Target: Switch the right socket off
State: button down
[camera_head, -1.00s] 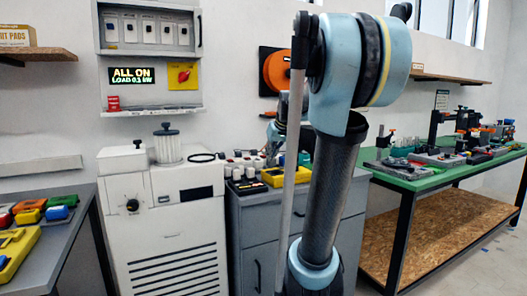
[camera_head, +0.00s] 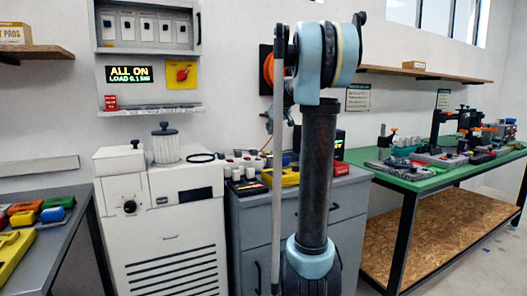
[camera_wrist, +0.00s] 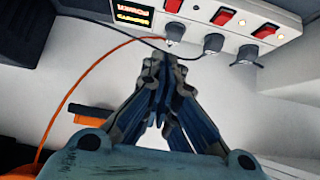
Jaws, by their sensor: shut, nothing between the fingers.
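In the wrist view a pale socket strip runs across the upper right. It carries a left red rocker switch (camera_wrist: 173,5), a middle one (camera_wrist: 223,15) and a right one (camera_wrist: 265,31), with a dark plug or knob below each. The right switch sits above the right plug (camera_wrist: 246,55). My gripper (camera_wrist: 160,62) is shut and empty, its fingertips below the left plug (camera_wrist: 174,32) in the picture and apart from the right switch. In the head view my arm hides most of the gripper and the strip.
A lit display (camera_wrist: 133,12) sits left of the switches; an orange cable (camera_wrist: 75,90) and a dark cable cross nearby. In the head view a grey cabinet (camera_head: 250,215) holds jars and a yellow tool. A green bench (camera_head: 420,180) stands right.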

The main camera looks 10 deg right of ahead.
send_over(264, 156)
jog(key=w, duration=0.2)
jog(key=f, duration=0.7)
jog(key=shift+w+d, duration=0.15)
jog(key=shift+d, duration=0.05)
notch_tip(264, 156, down, 3)
jog(key=shift+f, duration=0.55)
jog(key=shift+w+a+f+g, duration=0.1)
jog(key=shift+w+f+g, duration=0.1)
jog(key=shift+g, duration=0.1)
jog(key=shift+s, duration=0.2)
